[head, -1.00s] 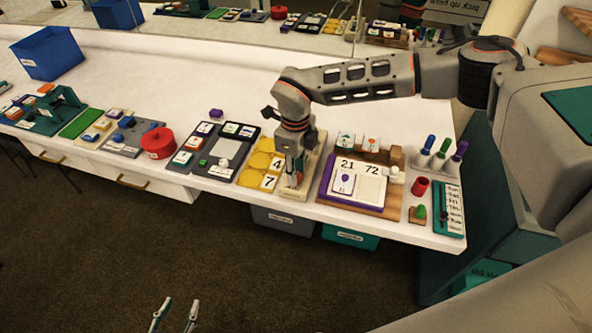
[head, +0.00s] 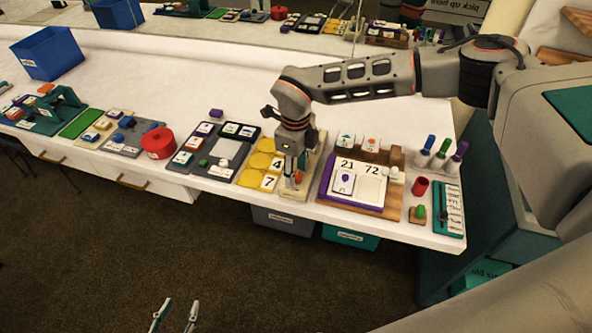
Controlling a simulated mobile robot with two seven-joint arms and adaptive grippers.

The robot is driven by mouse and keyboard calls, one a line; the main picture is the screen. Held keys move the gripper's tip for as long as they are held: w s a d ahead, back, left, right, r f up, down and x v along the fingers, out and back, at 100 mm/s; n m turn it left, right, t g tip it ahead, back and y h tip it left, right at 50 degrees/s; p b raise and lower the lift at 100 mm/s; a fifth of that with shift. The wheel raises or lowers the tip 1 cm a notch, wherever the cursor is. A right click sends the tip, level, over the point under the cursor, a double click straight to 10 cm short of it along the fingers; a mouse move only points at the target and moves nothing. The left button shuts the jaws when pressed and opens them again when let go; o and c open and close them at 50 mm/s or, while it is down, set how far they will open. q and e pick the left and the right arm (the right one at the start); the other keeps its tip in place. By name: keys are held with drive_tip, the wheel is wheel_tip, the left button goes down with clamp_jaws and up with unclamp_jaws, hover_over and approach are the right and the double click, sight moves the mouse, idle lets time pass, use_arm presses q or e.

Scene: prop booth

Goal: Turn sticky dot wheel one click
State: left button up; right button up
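My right gripper (head: 291,184) points down over a narrow cream board (head: 315,160) on the table, between the yellow tray and the purple-edged card board. Its fingers are small and dark here, and I cannot tell whether they are open or shut. A small orange part (head: 299,176) shows beside the fingers. The sticky dot wheel cannot be made out clearly; the gripper and wrist cover most of the cream board. My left gripper (head: 175,314) is open and empty at the bottom edge, over the floor and away from the table.
The yellow tray (head: 252,173) with number cards is close on the left. The purple-edged board (head: 325,187) on a wooden base is close on the right. A red pot (head: 159,142), a red cup (head: 420,186) and a pen stand (head: 441,163) stand farther off.

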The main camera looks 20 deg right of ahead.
wheel_tip(320, 180, up, 12)
idle(0.4)
drive_tip(key=shift+a+f, duration=0.1)
